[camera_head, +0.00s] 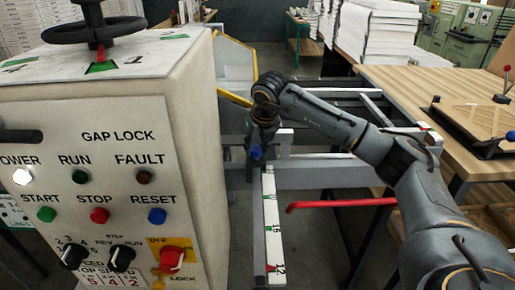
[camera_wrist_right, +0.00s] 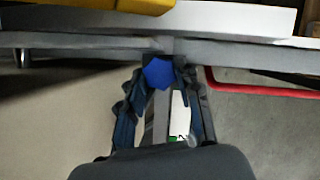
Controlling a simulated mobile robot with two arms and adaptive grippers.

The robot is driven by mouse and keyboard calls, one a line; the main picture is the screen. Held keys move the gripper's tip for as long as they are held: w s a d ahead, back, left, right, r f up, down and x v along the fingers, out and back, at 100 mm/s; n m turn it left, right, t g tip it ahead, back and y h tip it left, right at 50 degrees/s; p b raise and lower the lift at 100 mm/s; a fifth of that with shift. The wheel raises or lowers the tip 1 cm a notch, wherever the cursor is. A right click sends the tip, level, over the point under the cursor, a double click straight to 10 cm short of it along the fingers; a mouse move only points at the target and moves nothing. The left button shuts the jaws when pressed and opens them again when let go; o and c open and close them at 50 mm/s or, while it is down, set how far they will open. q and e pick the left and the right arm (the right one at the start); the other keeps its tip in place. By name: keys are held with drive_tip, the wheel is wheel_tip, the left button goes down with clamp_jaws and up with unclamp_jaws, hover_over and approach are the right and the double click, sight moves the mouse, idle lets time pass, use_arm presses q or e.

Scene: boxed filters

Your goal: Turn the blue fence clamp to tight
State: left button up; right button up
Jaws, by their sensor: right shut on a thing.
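The blue fence clamp (camera_head: 256,152) is a small blue knob at the far end of the white fence scale, in the middle of the head view. In the right wrist view the blue clamp (camera_wrist_right: 158,73) shows as a faceted blue knob between the fingertips. My right gripper (camera_wrist_right: 160,84) is shut on it, one finger on each side. In the head view my right gripper (camera_head: 257,140) reaches down to the clamp from above. The exact angle of the clamp cannot be told. My left gripper is not in view.
A control cabinet (camera_head: 188,120) with buttons and dials fills the left. The white scale (camera_head: 272,215) runs toward me below the clamp. A red bar (camera_head: 340,203) sticks out to its right. A wooden table (camera_head: 450,100) stands at the right, and a yellow-edged guard (camera_head: 235,97) is behind.

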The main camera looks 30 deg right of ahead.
drive_tip(key=m+h, duration=0.1)
drive_tip(key=m, duration=0.1)
drive_tip(key=m+b, duration=0.1)
drive_tip(key=m, duration=0.1)
drive_tip(key=shift+w+a+m+h, duration=0.2)
drive_tip(key=shift+m+h, duration=0.1)
drive_tip(key=shift+h, duration=0.1)
drive_tip(key=shift+a+r+m+g+h, duration=0.1)
drive_tip(key=shift+m+g+h, duration=0.3)
drive_tip(key=shift+m, duration=0.85)
drive_tip(key=shift+m+g+h, duration=0.2)
drive_tip(key=shift+m+g, duration=0.4)
drive_tip(key=shift+m, duration=0.65)
drive_tip(key=o, duration=0.9)
